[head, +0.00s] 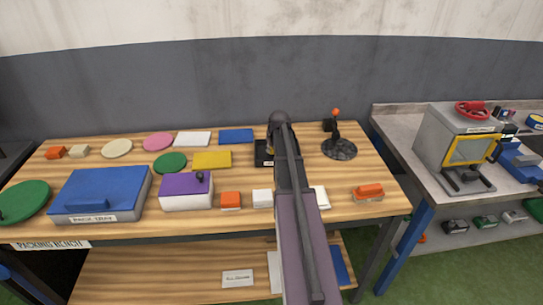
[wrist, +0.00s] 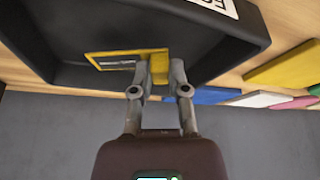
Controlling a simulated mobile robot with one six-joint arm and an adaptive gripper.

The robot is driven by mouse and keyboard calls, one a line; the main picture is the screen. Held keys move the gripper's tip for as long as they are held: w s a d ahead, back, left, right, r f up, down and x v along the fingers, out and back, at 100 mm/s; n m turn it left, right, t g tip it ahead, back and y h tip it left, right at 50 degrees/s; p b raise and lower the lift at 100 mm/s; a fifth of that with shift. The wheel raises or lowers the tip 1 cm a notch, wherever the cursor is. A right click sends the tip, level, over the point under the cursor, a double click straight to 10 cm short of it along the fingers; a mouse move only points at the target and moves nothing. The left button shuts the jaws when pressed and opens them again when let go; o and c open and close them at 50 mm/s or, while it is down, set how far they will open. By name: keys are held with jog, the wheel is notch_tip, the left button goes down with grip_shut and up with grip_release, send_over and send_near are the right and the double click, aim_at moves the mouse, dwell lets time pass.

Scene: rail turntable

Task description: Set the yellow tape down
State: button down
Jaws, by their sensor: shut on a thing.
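My gripper (wrist: 159,72) is shut on the yellow tape (wrist: 160,63), a small yellow piece between its fingertips in the wrist view. The tape is over or inside a black tray (wrist: 225,50); I cannot tell whether it touches the tray floor. Beside the tape, a yellow-edged patch (wrist: 110,60) with small lettering lies on the tray floor. In the head view the black tray (head: 261,162) is on the packing bench, partly hidden behind my arm. Little of the tape can be made out there.
The wooden bench (head: 120,230) holds a blue pack tray (head: 105,185), a purple box (head: 186,190), a yellow plate (head: 212,160) and several coloured discs and blocks. A joystick on a dark round base (head: 339,149) stands right of my arm. Another bench (head: 405,155) is at the right.

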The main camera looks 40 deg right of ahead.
jog(key=shift+f+b, duration=0.65)
jog(key=shift+f, duration=0.35)
jog(key=shift+f, duration=0.15)
jog(key=c, duration=0.6)
grip_release()
jog(key=shift+c, duration=0.2)
jog(key=shift+r, duration=0.3)
jog(key=p+v, duration=1.1)
jog(key=shift+r, duration=0.4)
jog(key=shift+s, duration=0.2)
